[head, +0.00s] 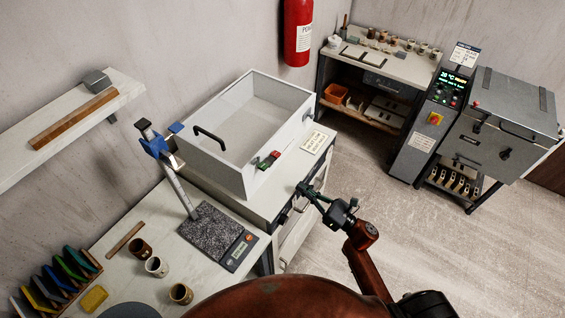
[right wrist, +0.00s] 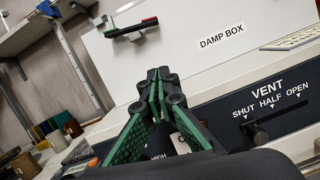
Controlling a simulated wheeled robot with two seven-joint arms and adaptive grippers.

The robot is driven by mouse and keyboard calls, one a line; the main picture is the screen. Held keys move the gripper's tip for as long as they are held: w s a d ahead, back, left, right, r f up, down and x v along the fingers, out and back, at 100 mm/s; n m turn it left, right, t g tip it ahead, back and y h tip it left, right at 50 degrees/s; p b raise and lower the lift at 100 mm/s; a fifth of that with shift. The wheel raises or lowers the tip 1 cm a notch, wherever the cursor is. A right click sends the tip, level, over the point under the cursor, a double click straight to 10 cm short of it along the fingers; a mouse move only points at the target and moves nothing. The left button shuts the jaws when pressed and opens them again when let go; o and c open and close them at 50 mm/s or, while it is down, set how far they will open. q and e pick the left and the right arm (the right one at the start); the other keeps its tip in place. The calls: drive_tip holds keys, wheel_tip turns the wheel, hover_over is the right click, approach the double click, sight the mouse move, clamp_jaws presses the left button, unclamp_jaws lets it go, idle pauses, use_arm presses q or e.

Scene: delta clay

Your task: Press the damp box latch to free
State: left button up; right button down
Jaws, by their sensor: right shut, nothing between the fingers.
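The damp box (head: 222,160) is a white box with a clear top and a black handle, on the bench. Its latch (head: 268,160), red and green on a dark mount, is on the front wall. In the right wrist view the latch (right wrist: 132,29) shows at the upper left, beside the DAMP BOX label on the box (right wrist: 190,65). My right gripper (head: 303,190) is below and right of the latch, in front of the cabinet, apart from the latch. Its green fingers (right wrist: 157,82) are shut and empty. My left gripper is not in view.
A vent slider (right wrist: 256,131) marked SHUT, HALF, OPEN is on the dark panel below the box. A granite-base stand (head: 212,232) with a blue clamp and several cups stand to the left. A kiln (head: 505,125) is at the right. The floor between is clear.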

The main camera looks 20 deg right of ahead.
sight(270, 160)
drive_tip(key=p+x, duration=0.2)
drive_tip(key=x, duration=0.7)
drive_tip(key=shift+w+a+r, duration=0.1)
drive_tip(key=shift+w+r, duration=0.1)
drive_tip(key=shift+w, duration=0.05)
drive_tip(key=r+p, duration=0.2)
drive_tip(key=r, duration=0.1)
drive_tip(key=shift+w, duration=0.35)
drive_tip(key=shift+r, duration=0.4)
drive_tip(key=shift+w, duration=0.1)
